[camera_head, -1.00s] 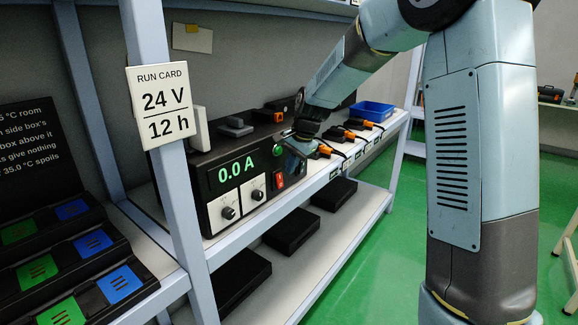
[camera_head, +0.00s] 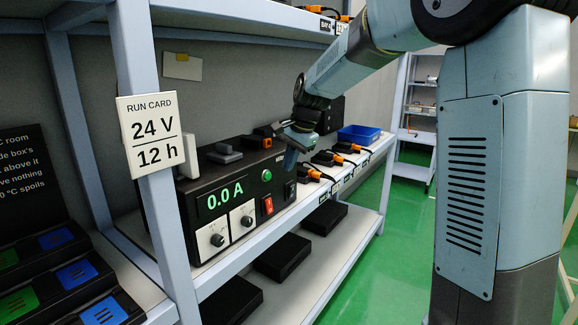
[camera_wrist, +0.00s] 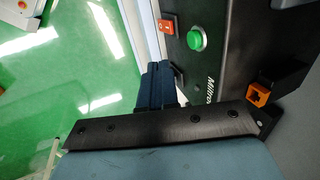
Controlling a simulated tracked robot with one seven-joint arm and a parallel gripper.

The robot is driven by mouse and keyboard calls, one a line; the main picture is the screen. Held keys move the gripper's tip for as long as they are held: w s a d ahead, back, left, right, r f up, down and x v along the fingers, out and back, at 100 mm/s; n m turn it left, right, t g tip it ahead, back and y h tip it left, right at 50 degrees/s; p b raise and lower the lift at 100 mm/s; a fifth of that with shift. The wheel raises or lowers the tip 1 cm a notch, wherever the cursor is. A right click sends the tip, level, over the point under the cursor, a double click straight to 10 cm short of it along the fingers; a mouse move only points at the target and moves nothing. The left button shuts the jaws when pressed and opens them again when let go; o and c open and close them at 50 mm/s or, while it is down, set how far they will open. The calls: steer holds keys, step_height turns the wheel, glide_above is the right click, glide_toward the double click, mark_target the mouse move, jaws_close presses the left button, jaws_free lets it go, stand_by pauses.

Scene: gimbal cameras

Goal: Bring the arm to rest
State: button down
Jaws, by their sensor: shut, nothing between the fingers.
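My arm reaches in from the upper right of the head view. My gripper (camera_head: 290,162) points down at the front right end of the black power supply (camera_head: 215,199), with its fingers together and nothing seen between them. In the wrist view the shut fingers (camera_wrist: 154,84) lie beside the supply's front panel, near the green button (camera_wrist: 197,40) and the red switch (camera_wrist: 168,26). I cannot tell whether the fingers touch the panel. The supply's display reads 0.0 A.
A run card (camera_head: 152,134) reading 24 V, 12 h hangs on the shelf post. Several orange-ended connectors (camera_head: 328,158) and a blue bin (camera_head: 358,135) stand along the shelf to the right. Black boxes (camera_head: 284,257) lie on the lower shelf. Green floor (camera_head: 400,240) is open at the right.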

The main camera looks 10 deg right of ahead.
steer(key=s+d+n+t+h, duration=0.1)
steer(key=s+d, duration=0.4)
steer(key=s, duration=0.6)
steer(key=s+d+r+n+t+h, duration=0.1)
steer(key=s+d+n, duration=0.3)
steer(key=s, duration=0.7)
steer(key=s+d+r+n+t+h, duration=0.1)
steer(key=s+d+n, duration=0.2)
steer(key=s, duration=0.8)
steer(key=d, duration=0.2)
steer(key=shift+s+d+r, duration=0.15)
steer(key=shift+s+d, duration=0.2)
steer(key=shift+s, duration=0.05)
steer(key=shift+w, duration=0.1)
